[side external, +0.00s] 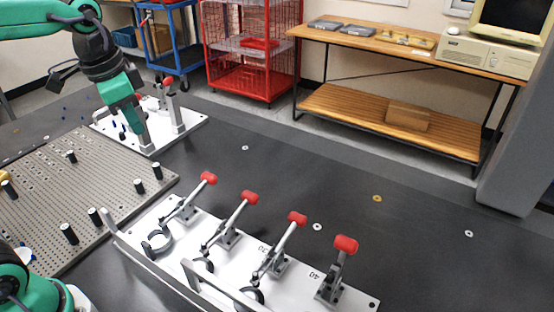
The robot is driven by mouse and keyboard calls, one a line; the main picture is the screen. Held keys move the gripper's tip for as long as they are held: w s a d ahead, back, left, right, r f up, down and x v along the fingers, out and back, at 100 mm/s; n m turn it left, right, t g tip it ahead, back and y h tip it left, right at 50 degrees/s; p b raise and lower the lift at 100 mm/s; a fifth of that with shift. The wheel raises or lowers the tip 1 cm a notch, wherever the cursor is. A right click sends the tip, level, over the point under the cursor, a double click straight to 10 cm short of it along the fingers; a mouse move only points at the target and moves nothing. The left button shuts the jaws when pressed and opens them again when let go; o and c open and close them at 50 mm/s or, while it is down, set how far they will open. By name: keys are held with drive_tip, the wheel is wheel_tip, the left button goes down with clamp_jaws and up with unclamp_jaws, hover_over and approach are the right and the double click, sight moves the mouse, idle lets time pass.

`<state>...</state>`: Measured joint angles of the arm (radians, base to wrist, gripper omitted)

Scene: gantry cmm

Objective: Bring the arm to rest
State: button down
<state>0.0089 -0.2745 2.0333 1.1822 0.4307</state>
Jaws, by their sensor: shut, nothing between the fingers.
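My gripper (142,132) hangs at the upper left, pointing down, at the end of my green and black arm. Its fingers are together with nothing between them. The fingertips are over or in front of a small white fixture plate (190,116) with upright posts and a red-handled clamp. I cannot tell whether they touch it. Part of that fixture is hidden behind my gripper.
A grey perforated plate (100,180) with several black pegs lies at left. A white plate (300,285) with several red-handled toggle clamps stands in front. The dark table (290,170) is mostly clear between the fixtures. A grey column (520,150) rises at right.

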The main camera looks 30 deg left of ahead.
drive_tip(key=s+f+n+t, duration=0.3)
drive_tip(key=s+f+n, duration=0.1)
drive_tip(key=s, duration=0.5)
drive_tip(key=shift+a+f+n, duration=0.15)
drive_tip(key=shift+f+n, duration=0.05)
drive_tip(key=shift+n, duration=0.3)
